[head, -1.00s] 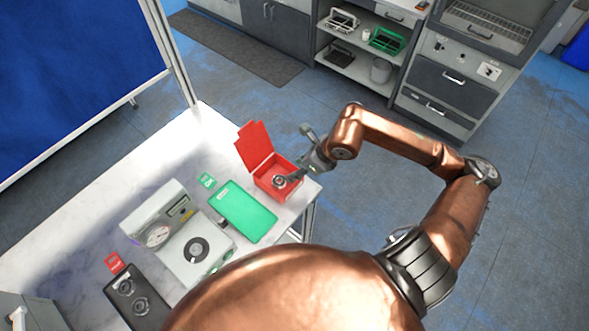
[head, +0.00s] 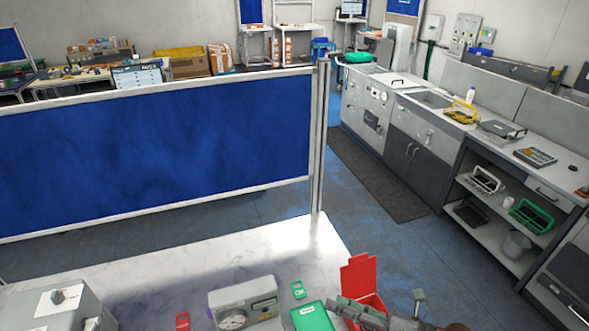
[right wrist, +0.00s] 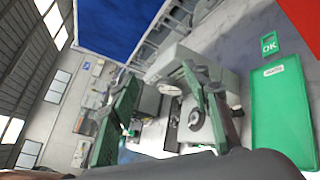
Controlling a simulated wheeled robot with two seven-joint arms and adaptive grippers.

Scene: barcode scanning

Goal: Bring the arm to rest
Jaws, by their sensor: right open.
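My right gripper (head: 362,312) is at the bottom edge of the head view, beside and partly in front of the open red box (head: 362,284). Its two fingers also show in the right wrist view (right wrist: 162,108); they stand apart with nothing held between them. The red box's raised lid is visible, but its inside is mostly hidden behind the gripper. My left gripper is not in view.
The white table (head: 255,252) carries a scale-like device (head: 243,301), a green tray (head: 308,318), a green OK sign (head: 298,290) and a red sign (head: 182,321). A blue partition (head: 160,150) stands behind. Open floor lies right of the table.

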